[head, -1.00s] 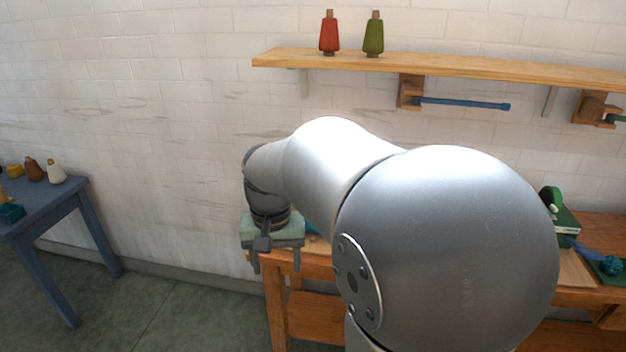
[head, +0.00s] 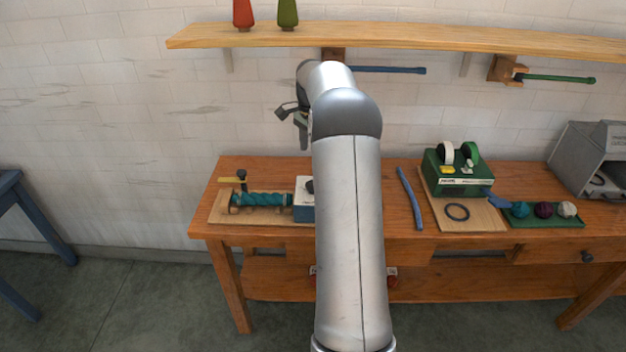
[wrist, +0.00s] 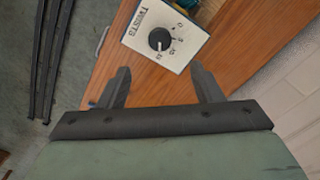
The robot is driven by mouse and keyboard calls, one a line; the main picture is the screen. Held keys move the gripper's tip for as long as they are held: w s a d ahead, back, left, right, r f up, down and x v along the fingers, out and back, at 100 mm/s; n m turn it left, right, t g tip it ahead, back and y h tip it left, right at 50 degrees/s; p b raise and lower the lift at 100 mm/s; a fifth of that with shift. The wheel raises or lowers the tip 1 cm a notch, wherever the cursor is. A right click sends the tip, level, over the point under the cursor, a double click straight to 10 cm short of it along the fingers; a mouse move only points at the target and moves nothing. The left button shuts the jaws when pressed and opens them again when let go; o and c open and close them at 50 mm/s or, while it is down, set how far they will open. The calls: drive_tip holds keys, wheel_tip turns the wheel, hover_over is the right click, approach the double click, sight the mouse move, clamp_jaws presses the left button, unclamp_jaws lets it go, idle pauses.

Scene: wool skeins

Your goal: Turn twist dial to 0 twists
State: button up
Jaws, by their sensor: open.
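The twist dial is a round black knob (wrist: 159,39) on a white-faced box (wrist: 140,35) marked "TWISTS", at the top of the wrist view. A light pointer mark on the knob faces down in that picture, towards the lowest number; the small numbers are hard to read, but a 0 seems to sit at the upper right. In the head view the blue-sided box (head: 303,213) is partly hidden behind my arm. My gripper (wrist: 163,78) is open and empty, its fingers apart and short of the knob. In the head view my gripper (head: 299,120) is raised above the bench.
A wooden bench (head: 400,248) bears a teal skein on a twisting stand (head: 262,200) left of the box, a blue rod (head: 410,198), a green machine (head: 458,175) and wool balls (head: 545,210). A shelf (head: 420,38) with pegs below is on the wall.

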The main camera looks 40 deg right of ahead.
wheel_tip(320, 180, down, 12)
drive_tip(key=shift+r+p, duration=0.1)
drive_tip(key=shift+p, duration=0.75)
drive_tip(key=shift+c, duration=0.2)
drive_tip(key=c, duration=0.9)
